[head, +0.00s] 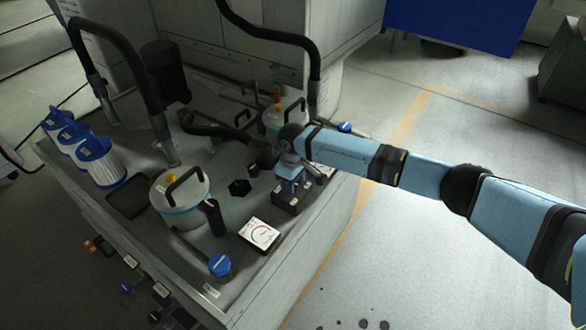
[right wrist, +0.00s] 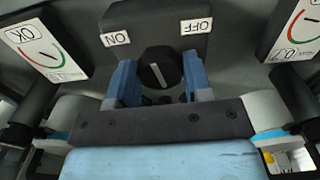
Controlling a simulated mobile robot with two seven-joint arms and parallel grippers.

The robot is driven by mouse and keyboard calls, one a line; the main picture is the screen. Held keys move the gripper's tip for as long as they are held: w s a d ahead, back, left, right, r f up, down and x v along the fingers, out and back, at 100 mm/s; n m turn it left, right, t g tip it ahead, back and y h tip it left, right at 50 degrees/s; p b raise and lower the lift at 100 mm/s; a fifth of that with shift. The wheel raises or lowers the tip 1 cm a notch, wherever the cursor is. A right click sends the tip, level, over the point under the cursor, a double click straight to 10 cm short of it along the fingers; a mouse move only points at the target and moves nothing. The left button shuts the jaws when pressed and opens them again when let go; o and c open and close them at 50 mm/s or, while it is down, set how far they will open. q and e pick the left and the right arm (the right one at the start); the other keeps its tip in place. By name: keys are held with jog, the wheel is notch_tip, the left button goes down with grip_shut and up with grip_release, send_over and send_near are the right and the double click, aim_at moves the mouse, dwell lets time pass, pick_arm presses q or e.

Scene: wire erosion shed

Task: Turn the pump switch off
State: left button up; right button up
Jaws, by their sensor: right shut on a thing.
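The pump switch is a black rotary knob (right wrist: 158,62) with a white pointer line, on a dark box (head: 284,203). In the right wrist view the plate behind the knob (right wrist: 160,20) bears an ON label (right wrist: 115,39) at left and an OFF label (right wrist: 197,27) at right, both upside down. The pointer line leans up and left, toward the ON side. My right gripper (right wrist: 160,82) has its blue fingers on either side of the knob and is shut on it. In the head view my right gripper (head: 291,184) reaches down onto the box and hides the knob. My left gripper is out of view.
A gauge (head: 259,233) stands just in front of the switch box. A white canister (head: 180,211) with a black handle, a blue-capped post (head: 220,266) and several blue-and-white filters (head: 99,162) share the bench top. Black hoses (head: 119,48) arch behind. Floor at right is open.

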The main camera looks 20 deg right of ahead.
jog(key=m+p, duration=0.2)
jog(key=p, duration=0.1)
jog(key=m+p, duration=0.2)
jog(key=p, duration=0.1)
jog(key=shift+s+a+r+m+p, duration=0.1)
jog(key=shift+a+r+m+p, duration=0.05)
jog(key=shift+r+m+p, duration=0.2)
jog(key=shift+f+m+p, duration=0.1)
jog(key=shift+m+p, duration=0.65)
jog(key=shift+p, duration=0.2)
pick_arm(q)
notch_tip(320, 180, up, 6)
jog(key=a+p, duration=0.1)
jog(key=p, duration=0.1)
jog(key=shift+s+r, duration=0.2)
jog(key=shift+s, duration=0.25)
pick_arm(e)
jog(key=shift+f+m, duration=0.15)
jog(key=shift+m, duration=0.85)
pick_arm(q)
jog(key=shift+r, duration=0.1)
pick_arm(e)
jog(key=o, duration=0.9)
pick_arm(q)
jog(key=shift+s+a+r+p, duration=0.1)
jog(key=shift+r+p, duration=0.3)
jog(key=shift+p, duration=0.35)
pick_arm(e)
notch_tip(320, 180, up, 14)
jog(key=shift+f, duration=0.15)
